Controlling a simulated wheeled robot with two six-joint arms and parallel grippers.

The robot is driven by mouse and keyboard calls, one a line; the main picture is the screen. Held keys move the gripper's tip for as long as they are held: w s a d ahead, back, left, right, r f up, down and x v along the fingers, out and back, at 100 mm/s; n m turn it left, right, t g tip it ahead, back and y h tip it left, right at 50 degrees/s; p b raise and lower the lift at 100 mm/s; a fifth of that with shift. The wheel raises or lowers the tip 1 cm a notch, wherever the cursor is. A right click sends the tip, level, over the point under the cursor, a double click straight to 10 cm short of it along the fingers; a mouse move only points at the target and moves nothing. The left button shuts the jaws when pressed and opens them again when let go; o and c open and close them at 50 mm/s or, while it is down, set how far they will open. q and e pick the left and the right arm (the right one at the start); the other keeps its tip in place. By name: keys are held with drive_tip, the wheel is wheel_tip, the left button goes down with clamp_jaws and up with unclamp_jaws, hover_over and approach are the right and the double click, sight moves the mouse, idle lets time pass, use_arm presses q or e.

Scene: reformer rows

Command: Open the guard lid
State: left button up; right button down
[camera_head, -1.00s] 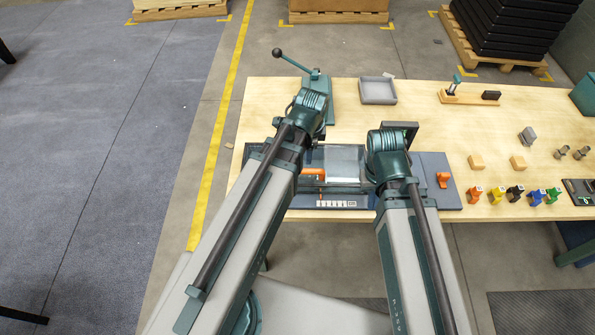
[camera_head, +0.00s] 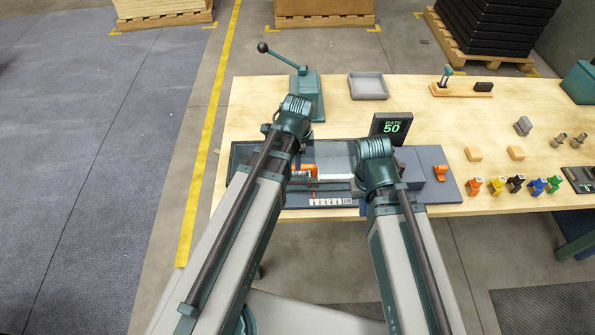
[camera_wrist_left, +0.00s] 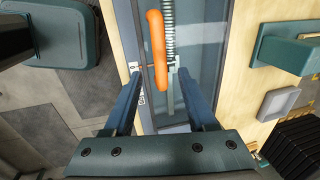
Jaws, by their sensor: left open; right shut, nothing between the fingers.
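The machine (camera_head: 430,190) is a long dark blue-grey unit at the table's front edge. Its clear guard lid (camera_head: 335,149) appears to lie flat over the bed, partly hidden by my arms. An orange part (camera_head: 308,168) shows by the lid, with a spring beside it in the left wrist view (camera_wrist_left: 157,50). My left gripper (camera_wrist_left: 158,70) is open and empty, its fingers spread either side of the orange part's near end; contact cannot be judged. My right gripper (camera_head: 362,206) is shut and empty at the machine's front edge, mostly hidden under its wrist.
Several coloured pieces (camera_head: 515,184) line the table's right front.

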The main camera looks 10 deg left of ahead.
use_arm(q)
drive_tip(key=f+b, duration=0.2)
drive_tip(key=f, duration=0.1)
drive_tip(key=w+f+b, duration=0.1)
drive_tip(key=f+b, duration=0.2)
drive_tip(key=shift+w+a, duration=0.1)
drive_tip(key=shift+a, duration=0.1)
clamp_jaws()
idle(1.2)
